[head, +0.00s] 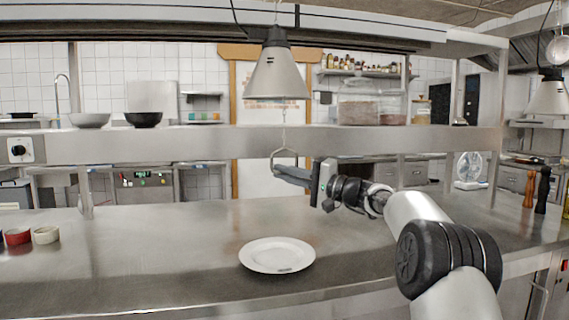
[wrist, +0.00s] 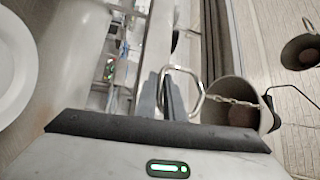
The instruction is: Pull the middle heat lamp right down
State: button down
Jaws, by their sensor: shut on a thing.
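A heat lamp (head: 276,76) with a pale conical shade and dark cap hangs in the middle of the head view, above the pass shelf. A thin chain runs down from it to a metal pull handle (head: 273,157). My gripper (head: 280,173) is level with the handle, below the lamp, and shut on it. In the wrist view, the looped handle (wrist: 201,93) passes at my dark fingers (wrist: 170,82), and the chain leads to the lamp shade (wrist: 256,92). Just where the fingers clasp the handle is partly hidden.
A second heat lamp (head: 550,98) hangs at the right. A steel shelf (head: 180,145) runs across behind the counter (head: 180,235). A white plate (head: 277,262) lies below my gripper. Small bowls (head: 46,235) stand at left, mills (head: 542,190) at right.

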jog(key=shift+f, duration=0.5)
jog(key=shift+f, duration=0.1)
jog(key=c, duration=1.9)
grip_release()
jog(key=shift+d, duration=0.1)
jog(key=shift+o, duration=0.2)
jog(key=shift+s+d, duration=0.1)
jog(key=shift+d, duration=0.05)
jog(key=v, duration=1.7)
